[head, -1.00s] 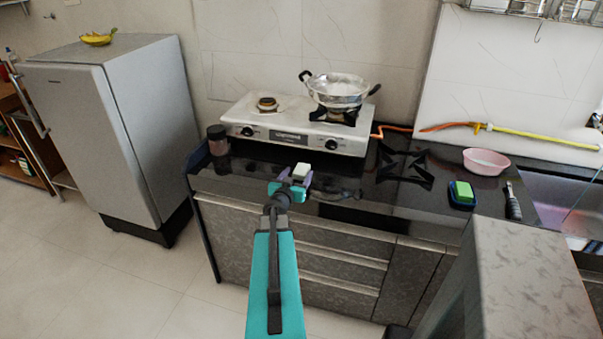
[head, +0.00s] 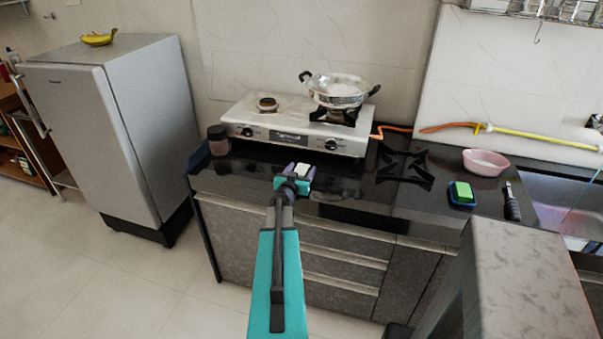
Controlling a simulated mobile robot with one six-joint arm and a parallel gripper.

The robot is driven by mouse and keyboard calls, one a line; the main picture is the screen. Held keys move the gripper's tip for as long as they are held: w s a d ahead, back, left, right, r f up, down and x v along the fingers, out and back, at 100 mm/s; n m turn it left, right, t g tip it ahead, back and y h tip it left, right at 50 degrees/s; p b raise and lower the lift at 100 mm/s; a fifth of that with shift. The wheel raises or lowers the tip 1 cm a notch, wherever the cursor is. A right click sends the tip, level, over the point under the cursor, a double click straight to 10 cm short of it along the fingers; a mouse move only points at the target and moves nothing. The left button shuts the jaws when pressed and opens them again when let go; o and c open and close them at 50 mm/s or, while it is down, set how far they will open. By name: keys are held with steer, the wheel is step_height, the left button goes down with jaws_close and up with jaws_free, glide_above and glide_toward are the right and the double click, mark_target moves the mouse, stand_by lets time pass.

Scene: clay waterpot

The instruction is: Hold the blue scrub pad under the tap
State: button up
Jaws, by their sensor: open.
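A bright green block with a dark blue base (head: 463,203) lies on the black counter left of the sink (head: 560,187). I cannot tell whether the blue part is the scrub pad or a dish under it. No tap is clearly seen; a dark fitting (head: 595,121) is cut by the right edge, and a thin blue line slants over the sink. My gripper (head: 299,172) is open above the counter's front, well left of the green and blue item. A pale block shows at its tip; I cannot tell if it belongs to the gripper.
A dark-handled tool (head: 512,204) lies between the green block and the sink. A pink bowl (head: 486,162) stands behind them. A stove (head: 290,138) bears a metal pan (head: 340,90); a jar (head: 218,141) stands left. A grey-topped block (head: 520,262) fills the lower right.

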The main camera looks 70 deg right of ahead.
mark_target(302, 169)
steer(key=shift+c, duration=0.5)
steer(key=c, duration=1.1)
steer(key=shift+r, duration=0.1)
step_height(302, 169, up, 18)
steer(key=p, duration=0.5)
